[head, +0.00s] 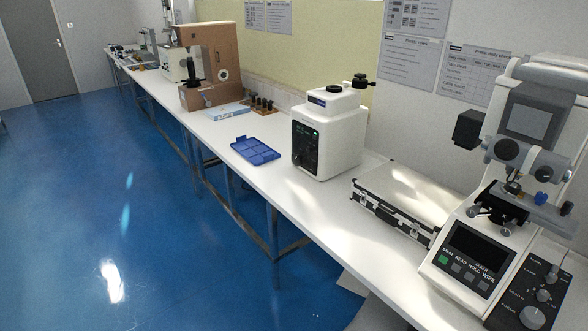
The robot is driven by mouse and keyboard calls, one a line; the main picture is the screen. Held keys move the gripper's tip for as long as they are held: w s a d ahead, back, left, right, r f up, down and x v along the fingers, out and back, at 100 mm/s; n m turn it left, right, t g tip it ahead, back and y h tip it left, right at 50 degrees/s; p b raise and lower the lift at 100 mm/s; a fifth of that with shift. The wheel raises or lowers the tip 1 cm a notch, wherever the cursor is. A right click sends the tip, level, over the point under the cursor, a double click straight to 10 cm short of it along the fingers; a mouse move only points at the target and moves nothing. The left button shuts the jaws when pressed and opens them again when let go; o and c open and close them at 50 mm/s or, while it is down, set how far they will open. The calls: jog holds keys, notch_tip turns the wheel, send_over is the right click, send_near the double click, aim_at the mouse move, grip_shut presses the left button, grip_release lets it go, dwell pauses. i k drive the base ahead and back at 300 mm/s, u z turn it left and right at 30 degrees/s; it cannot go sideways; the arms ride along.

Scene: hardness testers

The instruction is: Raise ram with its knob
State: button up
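My gripper is not in view. I cannot tell for certain which machine carries the ram. A brown C-shaped tester (207,45) stands toward the far end of the bench, with a black upright part (194,72) under its head and a round pale knob (223,75) on its side. A white box-shaped machine (335,140) stands mid-bench, with a dark control panel and a black knobbed part (360,80) at its top right. A microscope-like tester (520,130) at the right has several black knobs and a blue knob (541,198).
The long white bench (270,190) runs along the wall. On it are a blue tray (255,150), a silver case (405,195), a wooden block with black pieces (262,105) and a control box with dials (530,295). Blue floor (110,200) lies clear to the left.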

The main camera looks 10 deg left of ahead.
aim_at(296, 159)
jog(key=k, duration=0.95)
jog(key=u, duration=0.4)
jog(key=i, duration=0.5)
jog(key=u, duration=0.85)
jog(key=i, duration=0.5)
jog(key=u, duration=0.4)
jog(key=i, duration=1.55)
jog(key=z, duration=0.1)
